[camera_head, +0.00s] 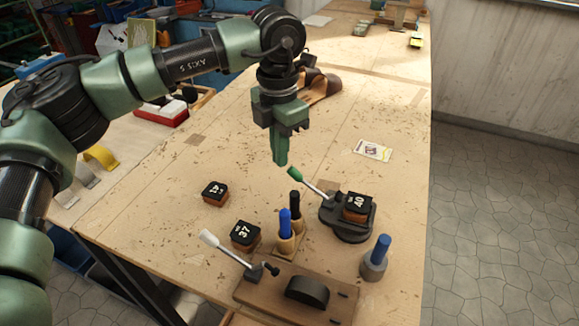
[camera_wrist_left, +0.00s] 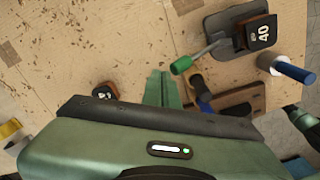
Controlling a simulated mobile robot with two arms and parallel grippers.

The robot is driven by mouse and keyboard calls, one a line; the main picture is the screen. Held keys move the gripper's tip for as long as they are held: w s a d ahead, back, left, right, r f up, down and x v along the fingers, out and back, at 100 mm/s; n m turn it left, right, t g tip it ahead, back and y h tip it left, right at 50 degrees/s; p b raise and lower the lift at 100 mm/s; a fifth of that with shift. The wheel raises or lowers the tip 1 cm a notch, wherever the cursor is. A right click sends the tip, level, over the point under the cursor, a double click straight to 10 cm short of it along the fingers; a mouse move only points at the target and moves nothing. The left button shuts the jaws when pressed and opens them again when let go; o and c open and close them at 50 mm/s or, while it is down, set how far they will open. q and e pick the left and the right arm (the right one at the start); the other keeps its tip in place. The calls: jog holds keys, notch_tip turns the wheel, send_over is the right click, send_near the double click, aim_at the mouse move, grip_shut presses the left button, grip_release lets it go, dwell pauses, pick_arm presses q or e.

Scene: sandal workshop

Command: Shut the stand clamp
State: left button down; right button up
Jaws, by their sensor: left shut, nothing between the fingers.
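A black stand (camera_head: 345,226) holds a dark block marked 40 (camera_head: 357,206) on the right part of the bench. Its clamp lever (camera_head: 314,187) is a metal rod with a green knob (camera_head: 295,173), sticking out up and to the left from the stand. In the left wrist view the stand (camera_wrist_left: 226,31) is at the top right, with the green knob (camera_wrist_left: 181,65) nearer the middle. My left gripper (camera_head: 280,162) is shut and empty, pointing down just left of the knob. Its fingers show beside the knob in the left wrist view (camera_wrist_left: 162,88); contact cannot be told.
Blocks marked 37 (camera_head: 245,236) and 47 (camera_head: 215,192) lie to the left. Blue-handled (camera_head: 285,223) and black-handled (camera_head: 295,205) tools stand close together in front of the stand. A wooden board (camera_head: 260,292) with a white-handled lever is at the front. A sandal (camera_head: 322,86) lies behind my gripper.

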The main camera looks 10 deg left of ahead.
pick_arm(q)
jog(key=shift+f, duration=0.15)
notch_tip(320, 180, down, 4)
jog(key=b, duration=0.3)
jog(key=shift+f+b, duration=0.2)
jog(key=shift+b, duration=0.1)
